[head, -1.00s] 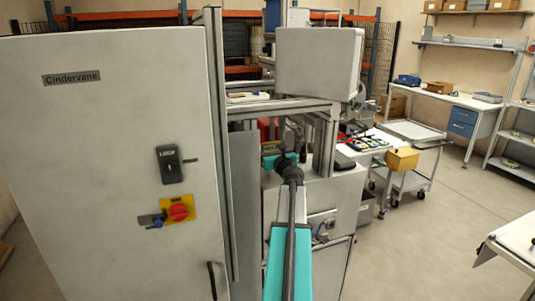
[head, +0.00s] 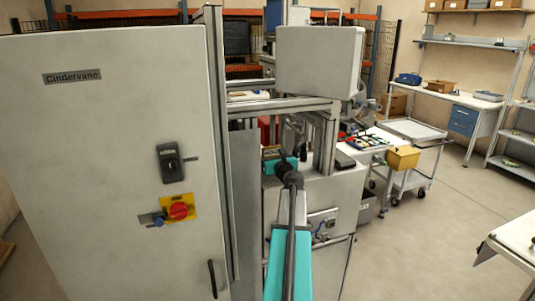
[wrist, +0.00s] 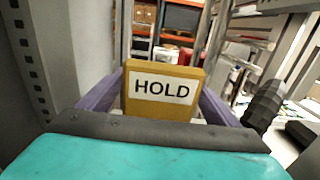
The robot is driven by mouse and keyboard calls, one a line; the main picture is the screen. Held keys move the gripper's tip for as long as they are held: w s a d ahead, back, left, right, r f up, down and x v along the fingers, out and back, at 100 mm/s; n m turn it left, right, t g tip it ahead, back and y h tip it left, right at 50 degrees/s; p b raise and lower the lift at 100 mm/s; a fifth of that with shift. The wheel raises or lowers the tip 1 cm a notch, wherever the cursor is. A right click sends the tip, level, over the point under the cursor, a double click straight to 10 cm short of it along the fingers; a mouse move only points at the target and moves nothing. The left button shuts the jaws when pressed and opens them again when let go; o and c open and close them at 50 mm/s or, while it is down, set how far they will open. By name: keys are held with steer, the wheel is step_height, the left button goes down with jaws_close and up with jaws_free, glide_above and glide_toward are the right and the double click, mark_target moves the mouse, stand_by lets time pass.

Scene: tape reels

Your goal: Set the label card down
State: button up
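The label card (wrist: 160,89) is a mustard-yellow block with a white panel reading HOLD. In the wrist view it stands upright between the two purple fingers of my gripper (wrist: 163,100), which press against its left and right sides. Its lower edge is hidden behind the dark front of my gripper. In the head view my gripper (head: 273,155) is small, beyond the teal arm link and inside the machine's frame opening. A bit of yellow shows there, but the card's face cannot be read. I cannot tell from these views what lies directly under the card.
A large grey cabinet (head: 110,150) marked Cindervane stands close on the left. Metal frame posts (head: 327,145) and a grey box (head: 319,62) stand close around my gripper. A trolley (head: 408,180) with a yellow bin (head: 402,158) is to the right. The floor at right is clear.

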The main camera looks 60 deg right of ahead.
steer(key=shift+r, duration=0.1)
steer(key=shift+r, duration=0.15)
steer(key=shift+v, duration=1.4)
steer(key=shift+b+v, duration=1.2)
steer(key=shift+v, duration=3.4)
steer(key=shift+s, duration=0.15)
